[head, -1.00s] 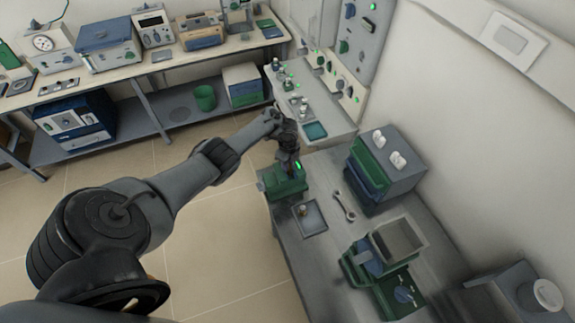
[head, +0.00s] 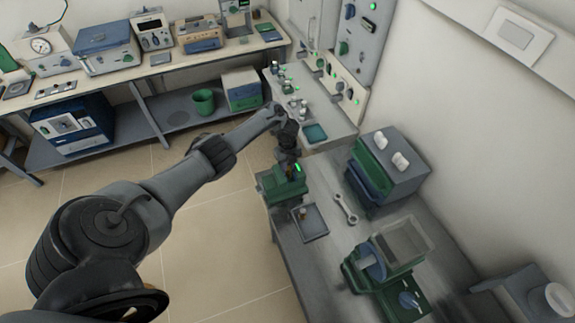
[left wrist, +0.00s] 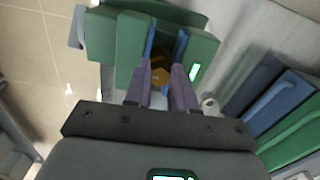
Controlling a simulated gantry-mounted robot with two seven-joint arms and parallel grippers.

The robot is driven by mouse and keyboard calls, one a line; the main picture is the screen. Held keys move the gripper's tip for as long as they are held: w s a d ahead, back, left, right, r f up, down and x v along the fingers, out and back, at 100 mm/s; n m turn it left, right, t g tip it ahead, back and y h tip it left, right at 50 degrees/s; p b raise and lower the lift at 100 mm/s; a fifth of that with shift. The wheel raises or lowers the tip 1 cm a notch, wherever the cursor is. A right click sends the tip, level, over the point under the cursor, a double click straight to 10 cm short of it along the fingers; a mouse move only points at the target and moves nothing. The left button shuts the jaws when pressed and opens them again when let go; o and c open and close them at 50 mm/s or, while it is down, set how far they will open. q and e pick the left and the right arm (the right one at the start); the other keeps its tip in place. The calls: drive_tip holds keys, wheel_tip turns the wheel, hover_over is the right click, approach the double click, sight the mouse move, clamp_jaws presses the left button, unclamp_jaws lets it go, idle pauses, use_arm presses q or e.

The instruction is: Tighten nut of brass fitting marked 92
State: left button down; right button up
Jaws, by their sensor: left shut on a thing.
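My left gripper (head: 291,166) points down over the vise. In the left wrist view its fingers (left wrist: 160,84) stand on either side of the brass part and are shut on it, apparently at its nut. I cannot read a 92 mark. The fingers and vise hide much of the fitting. My right gripper is in neither view.
A shallow tray (head: 314,230) with a small brass piece (head: 302,213) and a wrench (head: 346,209) lie on the bench. A drawer cabinet (head: 405,177) with white objects on top stands behind. Another green device (head: 402,296) is nearer. A control panel (head: 345,85) lies beyond the vise.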

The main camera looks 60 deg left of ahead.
sight(288, 167)
use_arm(q)
drive_tip(key=c, duration=0.9)
unclamp_jaws()
drive_tip(key=shift+r, duration=0.1)
drive_tip(key=shift+r+p, duration=2.1)
drive_tip(key=shift+r, duration=3.25)
